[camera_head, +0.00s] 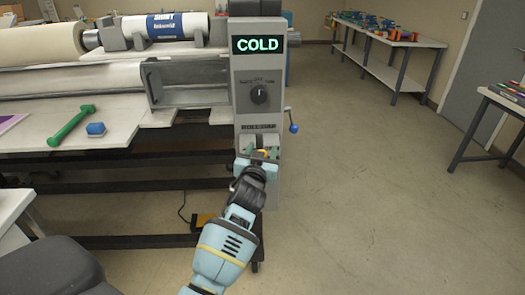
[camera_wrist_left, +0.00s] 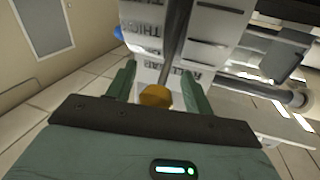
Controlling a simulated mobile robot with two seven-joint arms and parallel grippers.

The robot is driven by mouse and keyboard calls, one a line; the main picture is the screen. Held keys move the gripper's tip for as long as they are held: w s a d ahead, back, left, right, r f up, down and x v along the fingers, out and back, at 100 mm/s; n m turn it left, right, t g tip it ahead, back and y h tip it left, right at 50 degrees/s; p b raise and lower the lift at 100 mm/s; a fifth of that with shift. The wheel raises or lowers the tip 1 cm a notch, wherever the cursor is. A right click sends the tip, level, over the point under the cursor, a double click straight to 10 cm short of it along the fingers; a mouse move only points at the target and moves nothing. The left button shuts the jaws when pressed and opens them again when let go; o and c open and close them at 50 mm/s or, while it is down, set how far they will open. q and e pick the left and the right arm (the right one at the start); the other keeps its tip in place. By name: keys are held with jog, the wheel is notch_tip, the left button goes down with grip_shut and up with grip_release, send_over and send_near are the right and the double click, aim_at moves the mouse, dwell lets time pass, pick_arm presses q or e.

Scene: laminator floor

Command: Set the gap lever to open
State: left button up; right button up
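The gap lever shows as a yellow knob (camera_wrist_left: 155,95) in the left wrist view, below a dark grey strip that may be its slot or shaft. The knob is partly visible in the head view (camera_head: 264,153), low on the grey control column (camera_head: 260,98). My left gripper (camera_wrist_left: 158,79) is open, its green fingers on either side of the knob with visible space at both sides. In the head view, my left gripper (camera_head: 262,157) is at the front of the column and hides most of the lever. White label plates (camera_wrist_left: 143,22) flank the strip. My right gripper is not in view.
A blue-knobbed crank (camera_head: 293,128) sticks out right of the column. The display (camera_head: 258,45) reads COLD above a dial (camera_head: 259,94). The floor at right is clear.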

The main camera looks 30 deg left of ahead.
pick_arm(q)
jog(key=shift+s+d+r, duration=0.1)
jog(key=shift+d+r, duration=0.05)
jog(key=v, duration=0.7)
jog(key=shift+s, duration=0.35)
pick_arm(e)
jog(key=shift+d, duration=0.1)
